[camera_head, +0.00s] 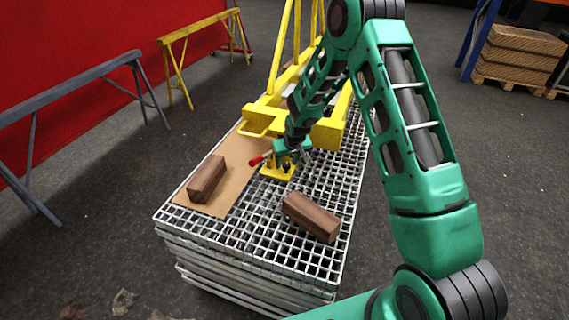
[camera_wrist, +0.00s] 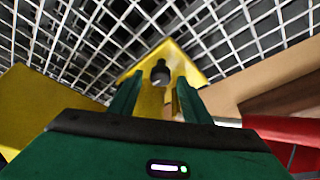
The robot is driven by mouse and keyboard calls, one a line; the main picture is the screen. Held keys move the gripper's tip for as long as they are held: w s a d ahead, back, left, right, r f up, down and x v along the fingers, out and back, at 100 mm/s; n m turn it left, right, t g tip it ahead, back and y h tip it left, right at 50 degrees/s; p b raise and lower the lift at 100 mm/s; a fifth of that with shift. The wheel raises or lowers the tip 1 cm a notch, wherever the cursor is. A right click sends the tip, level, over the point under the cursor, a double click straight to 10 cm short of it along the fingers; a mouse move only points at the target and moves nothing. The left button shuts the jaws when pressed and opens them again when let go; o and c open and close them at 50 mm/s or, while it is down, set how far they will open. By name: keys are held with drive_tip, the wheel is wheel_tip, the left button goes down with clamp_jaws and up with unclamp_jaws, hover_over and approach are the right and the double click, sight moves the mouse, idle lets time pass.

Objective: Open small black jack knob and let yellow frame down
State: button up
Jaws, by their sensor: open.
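The yellow frame (camera_head: 328,130) lies along the far part of the grating stack, its near crossbeam behind my gripper. A yellow jack (camera_head: 270,171) with a red handle (camera_head: 257,161) stands on the grating in front of it. My gripper (camera_head: 286,162) points down over the jack. In the wrist view, my gripper (camera_wrist: 158,88) is open, with one green finger on each side of a small black knob (camera_wrist: 160,71). The knob is near the fingertips, above a yellow plate. I cannot tell whether either finger touches it. The gripper hides part of the jack.
One brown wooden block (camera_head: 207,179) lies on a cardboard sheet (camera_head: 231,196) at the left. Another brown block (camera_head: 312,217) lies on the bare grating (camera_head: 262,238) in front. A grey trestle (camera_head: 75,90) and yellow trestle (camera_head: 180,70) stand left of the stack.

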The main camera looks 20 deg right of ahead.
drive_tip(key=v, duration=1)
drive_tip(key=shift+r, duration=0.2)
drive_tip(key=s+d+r+m+g+h, duration=0.1)
drive_tip(key=s+d+r+m, duration=0.1)
drive_tip(key=s+d+r, duration=0.75)
drive_tip(key=s+d+r+m+g+h, duration=0.15)
drive_tip(key=s+d+r, duration=0.45)
drive_tip(key=s, duration=0.6)
drive_tip(key=s+d+r+m+g+y, duration=0.1)
drive_tip(key=s+r+m+g+y, duration=0.1)
drive_tip(key=s, duration=2.2)
drive_tip(key=shift+s+r+m, duration=0.35)
drive_tip(key=shift+r+m, duration=0.4)
drive_tip(key=shift+r, duration=0.25)
drive_tip(key=shift+y, duration=0.25)
drive_tip(key=shift+w+f, duration=0.25)
drive_tip(key=shift+w, duration=0.4)
